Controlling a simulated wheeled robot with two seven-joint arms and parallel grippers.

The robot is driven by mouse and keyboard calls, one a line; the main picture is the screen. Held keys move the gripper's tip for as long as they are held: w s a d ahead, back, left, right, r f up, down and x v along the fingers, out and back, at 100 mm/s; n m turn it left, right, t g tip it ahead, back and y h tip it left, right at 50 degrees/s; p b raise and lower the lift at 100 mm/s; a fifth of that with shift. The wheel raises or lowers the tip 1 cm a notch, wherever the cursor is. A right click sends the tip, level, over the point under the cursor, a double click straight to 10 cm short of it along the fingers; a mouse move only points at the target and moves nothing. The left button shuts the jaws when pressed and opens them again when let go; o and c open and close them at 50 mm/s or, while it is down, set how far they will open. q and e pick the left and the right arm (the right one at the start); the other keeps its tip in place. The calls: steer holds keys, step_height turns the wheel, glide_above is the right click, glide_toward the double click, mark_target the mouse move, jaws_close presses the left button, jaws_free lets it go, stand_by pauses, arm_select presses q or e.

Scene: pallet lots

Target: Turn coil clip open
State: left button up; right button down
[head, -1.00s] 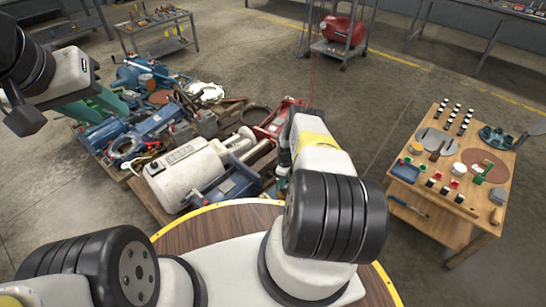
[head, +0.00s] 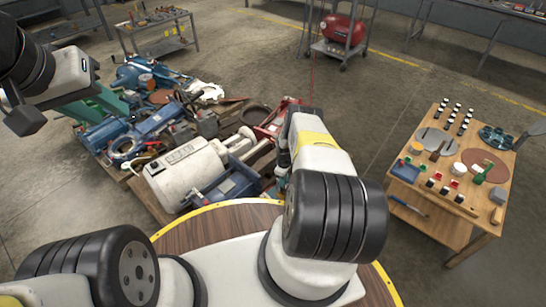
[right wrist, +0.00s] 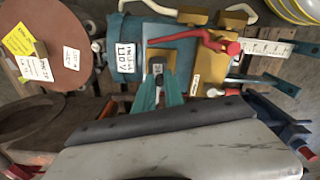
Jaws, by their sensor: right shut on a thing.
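In the right wrist view, the teal fingers of my right gripper (right wrist: 159,80) are shut on a small grey piece, apparently the coil clip; the fingers hide most of it. Beside it on the left is a blue-teal coil body (right wrist: 122,30) with a white label marked 110 V. On the right is a yellow-brown block (right wrist: 208,72) with a red lever (right wrist: 195,36) across its top. In the head view my right gripper (head: 284,163) is mostly hidden by my arm.
A brown disc with yellow and white tags (right wrist: 45,45) lies left of the coil. In the head view a cream tank (head: 186,172) and blue machine parts crowd the pallets. A wooden table (head: 446,230) with small parts stands right, with clear floor between.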

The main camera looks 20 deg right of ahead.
steer(key=w+a+m, duration=0.2)
steer(key=a+m, duration=0.4)
steer(key=m, duration=1.1)
steer(key=shift+w, duration=0.2)
stand_by(0.4)
steer(key=c, duration=1.4)
jaws_free()
steer(key=shift+c, duration=0.2)
steer(key=shift+o, duration=0.2)
step_height(320, 180, up, 8)
steer(key=shift+f, duration=0.1)
